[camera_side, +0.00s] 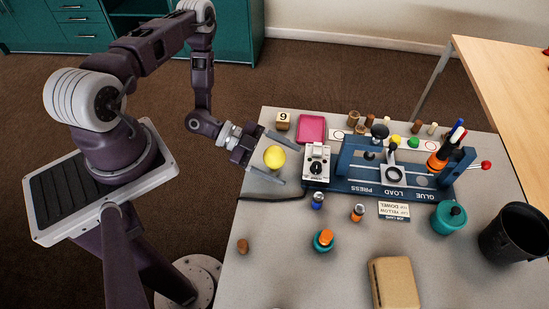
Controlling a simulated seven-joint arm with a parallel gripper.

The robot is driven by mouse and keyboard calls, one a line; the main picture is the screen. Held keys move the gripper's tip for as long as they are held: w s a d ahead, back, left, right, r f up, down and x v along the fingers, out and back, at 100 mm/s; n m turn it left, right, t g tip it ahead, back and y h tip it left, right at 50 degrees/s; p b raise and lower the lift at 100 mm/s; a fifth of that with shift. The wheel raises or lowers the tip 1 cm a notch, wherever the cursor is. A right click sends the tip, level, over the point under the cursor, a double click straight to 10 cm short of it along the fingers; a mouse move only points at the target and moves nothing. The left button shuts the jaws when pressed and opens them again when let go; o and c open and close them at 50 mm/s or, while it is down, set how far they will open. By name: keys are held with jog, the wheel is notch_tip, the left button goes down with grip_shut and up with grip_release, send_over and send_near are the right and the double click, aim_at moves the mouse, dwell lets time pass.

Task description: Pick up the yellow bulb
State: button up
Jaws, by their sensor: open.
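The yellow bulb (274,157) is a round yellow thing near the left edge of the grey table. My gripper (291,165) is open, with one finger behind the bulb and the other in front of it in the side view. The bulb appears between the two spread fingers, with a gap on each side. I cannot tell the exact height of the fingers over the table. Only the bulb's rounded yellow top shows; its lower part is not clear.
Right of the bulb stand a white switch box (317,163) and a blue press (380,188). A pink block (312,128) and a number cube (283,121) lie behind. A dark cable (270,199) runs in front. A teal-and-orange piece (324,240) stands nearer the front.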

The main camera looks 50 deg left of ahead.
jog(key=shift+w+d+f, duration=0.1)
jog(key=shift+w+d, duration=0.15)
jog(key=shift+d, duration=0.05)
jog(key=c, duration=1.1)
